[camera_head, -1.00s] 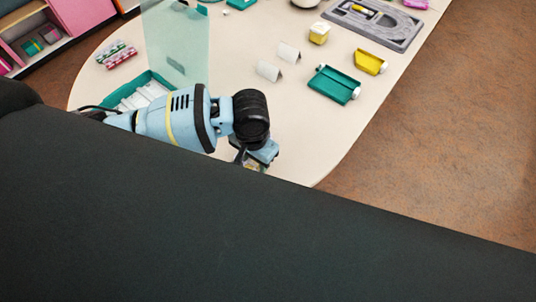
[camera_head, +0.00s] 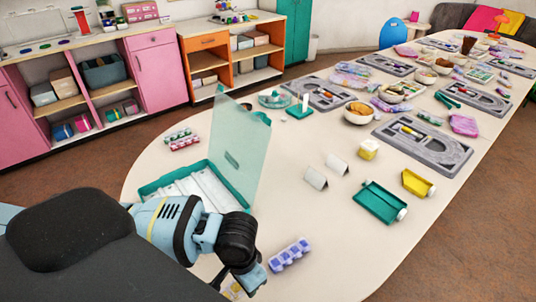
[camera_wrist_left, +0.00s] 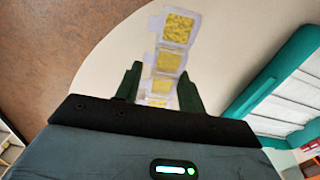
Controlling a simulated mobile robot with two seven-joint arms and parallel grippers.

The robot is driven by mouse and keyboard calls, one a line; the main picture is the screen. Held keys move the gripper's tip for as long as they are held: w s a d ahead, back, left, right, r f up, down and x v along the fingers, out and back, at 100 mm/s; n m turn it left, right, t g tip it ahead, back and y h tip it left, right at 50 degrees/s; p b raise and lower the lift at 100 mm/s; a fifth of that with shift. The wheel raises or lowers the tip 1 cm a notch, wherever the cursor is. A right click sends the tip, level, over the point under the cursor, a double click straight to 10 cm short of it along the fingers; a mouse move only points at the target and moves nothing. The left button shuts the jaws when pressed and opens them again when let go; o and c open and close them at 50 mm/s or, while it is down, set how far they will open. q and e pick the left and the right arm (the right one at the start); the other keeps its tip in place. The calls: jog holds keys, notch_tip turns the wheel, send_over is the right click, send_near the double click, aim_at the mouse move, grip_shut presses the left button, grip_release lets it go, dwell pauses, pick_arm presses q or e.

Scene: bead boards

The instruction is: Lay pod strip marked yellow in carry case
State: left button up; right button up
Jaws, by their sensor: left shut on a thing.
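The yellow-marked pod strip, clear with yellow-filled pods, is held in my left gripper (camera_wrist_left: 160,88); the strip (camera_wrist_left: 178,28) points away from the fingers in the left wrist view. In the head view my left gripper (camera_head: 240,284) is low, over the near table edge, with only a bit of the strip (camera_head: 232,291) showing. The carry case (camera_head: 147,189) is teal with white channels inside, its clear lid (camera_head: 250,150) standing open. It lies beyond my left wrist, which hides its near part. Its teal rim (camera_wrist_left: 262,84) shows at right in the wrist view. My right gripper is not in view.
A purple pod strip (camera_head: 289,255) lies right of my left gripper. Green and red strips (camera_head: 184,144) lie behind the case.

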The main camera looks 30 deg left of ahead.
pick_arm(q)
jog(key=shift+w+r, duration=0.25)
jog(key=shift+r, duration=0.05)
jog(key=w+r+n, duration=0.1)
jog(key=w+r, duration=0.2)
jog(key=r, duration=0.5)
jog(key=w+r+n, duration=0.2)
jog(key=w+r, duration=0.2)
jog(key=r, duration=0.3)
jog(key=shift+d+r+p, duration=0.35)
jog(key=shift+d, duration=0.1)
